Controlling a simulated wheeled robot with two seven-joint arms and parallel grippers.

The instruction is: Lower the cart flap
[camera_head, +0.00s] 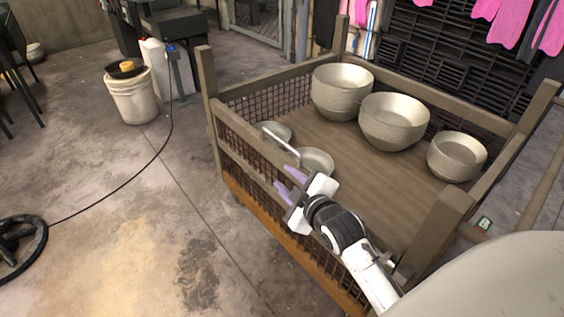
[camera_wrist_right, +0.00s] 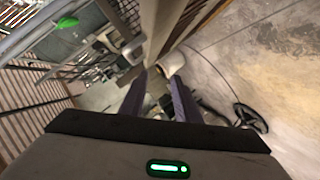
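The wooden cart has mesh sides, and its near side panel, the flap, has a top rail (camera_head: 250,132) that sits below the tops of the corner posts. The panel looks upright. My right gripper (camera_head: 287,181) is at this rail, with its two purple fingers spread. My right arm hides the nearer part of the flap. My left gripper is not in view.
Inside the cart stand large bowls (camera_head: 342,90), (camera_head: 394,122) and a smaller bowl (camera_head: 457,156). Shallow pans (camera_head: 314,161) lie close behind the flap.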

